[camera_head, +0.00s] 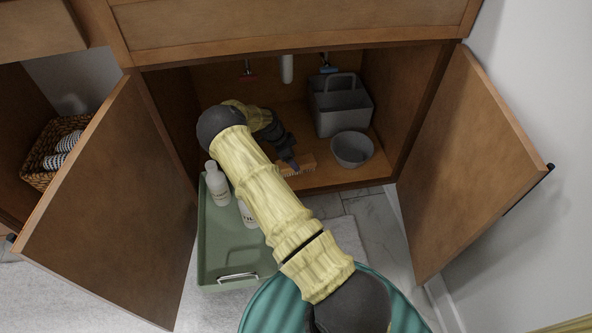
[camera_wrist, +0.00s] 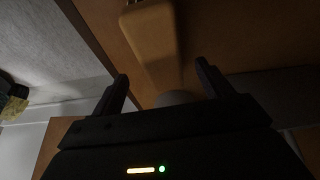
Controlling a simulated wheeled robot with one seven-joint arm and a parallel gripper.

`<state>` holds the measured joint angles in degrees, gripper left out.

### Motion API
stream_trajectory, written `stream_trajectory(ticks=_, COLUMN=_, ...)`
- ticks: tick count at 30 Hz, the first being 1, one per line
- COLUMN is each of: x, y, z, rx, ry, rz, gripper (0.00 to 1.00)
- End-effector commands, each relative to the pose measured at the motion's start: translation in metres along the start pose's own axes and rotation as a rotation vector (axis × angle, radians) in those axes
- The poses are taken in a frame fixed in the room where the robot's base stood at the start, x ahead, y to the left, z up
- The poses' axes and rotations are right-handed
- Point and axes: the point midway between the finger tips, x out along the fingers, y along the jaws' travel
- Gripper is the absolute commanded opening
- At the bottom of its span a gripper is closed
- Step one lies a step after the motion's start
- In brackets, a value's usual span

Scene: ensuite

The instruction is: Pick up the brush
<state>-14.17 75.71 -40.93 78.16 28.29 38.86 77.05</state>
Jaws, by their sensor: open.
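The brush is a tan wooden block with pale bristles. In the head view the brush (camera_head: 306,163) lies on the cabinet floor near its front edge, partly hidden by my arm.
A grey bowl (camera_head: 352,150) and a grey caddy (camera_head: 340,108) stand right of the brush. Open doors flank the cabinet, left (camera_head: 115,205) and right (camera_head: 470,165). A green tray (camera_head: 222,248) with white bottles (camera_head: 217,184) sits in front, below my arm.

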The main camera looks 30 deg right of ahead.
Motion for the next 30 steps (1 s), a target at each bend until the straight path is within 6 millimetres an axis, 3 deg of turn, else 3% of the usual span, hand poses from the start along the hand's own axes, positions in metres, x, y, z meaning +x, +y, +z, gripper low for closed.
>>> stream_trajectory(ticks=13, x=0.007, y=0.000, z=0.001, rx=0.000, ry=0.000, rz=-0.001, gripper=0.78)
stream_trajectory(ticks=30, x=0.056, y=-0.002, z=0.003, rx=0.001, ry=-0.001, rz=-0.001, gripper=0.78)
